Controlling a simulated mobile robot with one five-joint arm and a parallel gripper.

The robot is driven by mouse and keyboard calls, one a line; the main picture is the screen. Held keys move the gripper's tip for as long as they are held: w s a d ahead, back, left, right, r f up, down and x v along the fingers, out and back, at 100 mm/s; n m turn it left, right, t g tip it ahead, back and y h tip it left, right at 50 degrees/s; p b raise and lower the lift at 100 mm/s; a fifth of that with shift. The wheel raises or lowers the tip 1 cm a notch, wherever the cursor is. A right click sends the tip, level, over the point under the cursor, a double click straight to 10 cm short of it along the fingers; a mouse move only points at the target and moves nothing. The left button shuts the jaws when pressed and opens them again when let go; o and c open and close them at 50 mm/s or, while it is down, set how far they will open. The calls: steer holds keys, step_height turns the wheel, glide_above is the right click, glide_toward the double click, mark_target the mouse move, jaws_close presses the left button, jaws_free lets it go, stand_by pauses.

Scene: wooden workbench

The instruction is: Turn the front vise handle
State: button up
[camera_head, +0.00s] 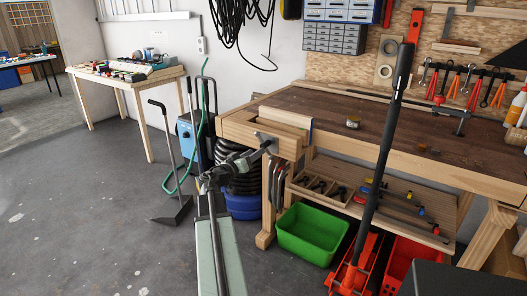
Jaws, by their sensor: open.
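The front vise (256,125) is a pale wooden jaw at the left end of the workbench (345,115). Its handle (264,138) is a small metal part on the vise's front face, partly hidden by my gripper. My arm rises from the bottom of the picture and bends right. My gripper (256,153) is at the end of it, open, close in front of the handle and slightly below it. The fingers are small and dark here, and I cannot tell whether they touch the handle or stand around it.
A green bin (312,236) stands under the bench, beside a red floor jack (352,275) with a tall dark lever (383,150). A blue drum (243,206) and black coiled hose (240,178) are behind my gripper. A dustpan (172,211) stands left. The floor further left is clear.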

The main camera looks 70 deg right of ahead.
mark_target(266, 145)
steer(key=x, duration=0.6)
steer(key=shift+d, duration=0.35)
jaws_close()
